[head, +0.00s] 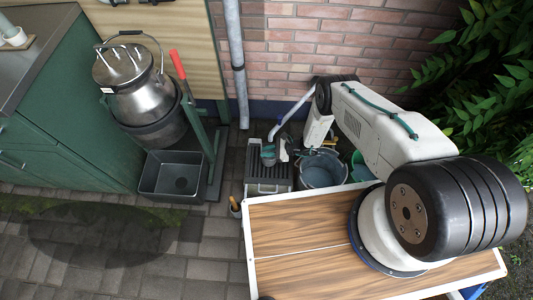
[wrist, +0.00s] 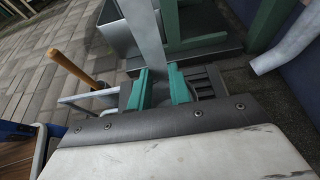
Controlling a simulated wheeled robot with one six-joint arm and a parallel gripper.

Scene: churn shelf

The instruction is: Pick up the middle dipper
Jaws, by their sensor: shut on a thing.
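My gripper (head: 283,152) is low over a grey ribbed crate (head: 268,187), at the end of my arm. In the wrist view its two teal fingers (wrist: 160,82) are closed on a flat grey metal bar (wrist: 145,35), which looks like the handle of a dipper. The bar runs from between the fingers to the top of that view. Its lower part is hidden behind the fingers and wrist. I cannot make out a dipper bowl, or tell other dippers apart, in either view.
A grey bucket (head: 322,172) stands right of the crate. A wooden handle (head: 234,205) sticks up at its left. A grey tub (head: 172,176) and green stand (head: 215,160) are further left, beside a metal churn (head: 138,85). A wooden-topped table (head: 300,245) is in front.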

